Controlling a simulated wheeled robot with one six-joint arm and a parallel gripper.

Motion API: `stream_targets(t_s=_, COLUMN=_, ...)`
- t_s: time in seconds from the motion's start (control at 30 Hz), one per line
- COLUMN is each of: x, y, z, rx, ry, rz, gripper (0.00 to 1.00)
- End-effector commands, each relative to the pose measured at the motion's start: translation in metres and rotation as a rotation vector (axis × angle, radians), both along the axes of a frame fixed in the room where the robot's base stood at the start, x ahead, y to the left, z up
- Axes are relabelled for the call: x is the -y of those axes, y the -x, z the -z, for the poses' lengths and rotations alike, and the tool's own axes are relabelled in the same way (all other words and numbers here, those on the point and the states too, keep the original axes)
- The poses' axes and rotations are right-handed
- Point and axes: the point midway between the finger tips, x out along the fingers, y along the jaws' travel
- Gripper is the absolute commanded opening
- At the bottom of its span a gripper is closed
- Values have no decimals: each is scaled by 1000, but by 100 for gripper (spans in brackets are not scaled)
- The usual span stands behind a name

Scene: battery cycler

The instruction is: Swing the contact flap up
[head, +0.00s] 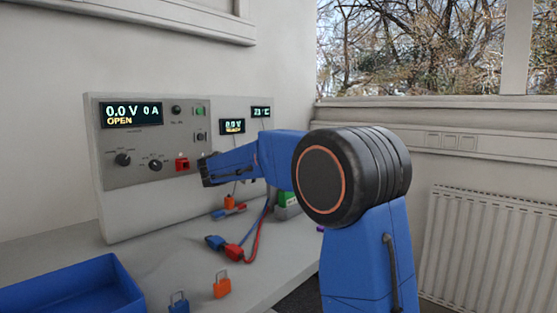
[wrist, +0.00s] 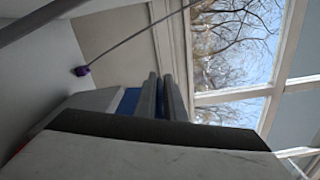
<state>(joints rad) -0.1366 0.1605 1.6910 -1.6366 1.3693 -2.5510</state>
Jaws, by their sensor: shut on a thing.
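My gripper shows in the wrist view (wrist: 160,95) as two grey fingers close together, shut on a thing. The fingers hide what is between them. A blue part (wrist: 129,101) shows beside the fingers; I cannot tell what it belongs to. In the head view my arm's dark-tipped end is in front of the cycler panel (head: 150,200), just right of a red part (head: 182,163). The fingertips are not clear there. I cannot make out the contact flap in either view. The main display (head: 131,115) reads 0.0 V, 0 A, OPEN.
A blue tray (head: 75,290), a blue padlock (head: 178,302) and an orange padlock (head: 221,285) are at the bench front. Red and blue leads (head: 228,247) lie behind them. A green-fronted block (head: 288,198) is partly behind my arm.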

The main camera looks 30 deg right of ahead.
Motion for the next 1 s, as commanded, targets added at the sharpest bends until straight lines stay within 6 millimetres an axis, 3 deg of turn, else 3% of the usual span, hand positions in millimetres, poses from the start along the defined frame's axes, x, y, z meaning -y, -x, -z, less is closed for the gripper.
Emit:
stream_targets(t_s=0.4, x=-6, y=-14, z=10, rx=-202, ry=69, rz=-1, gripper=0)
stream_targets(t_s=1.0, x=-6, y=-15, z=13, rx=-238, ry=80, rz=0, gripper=0)
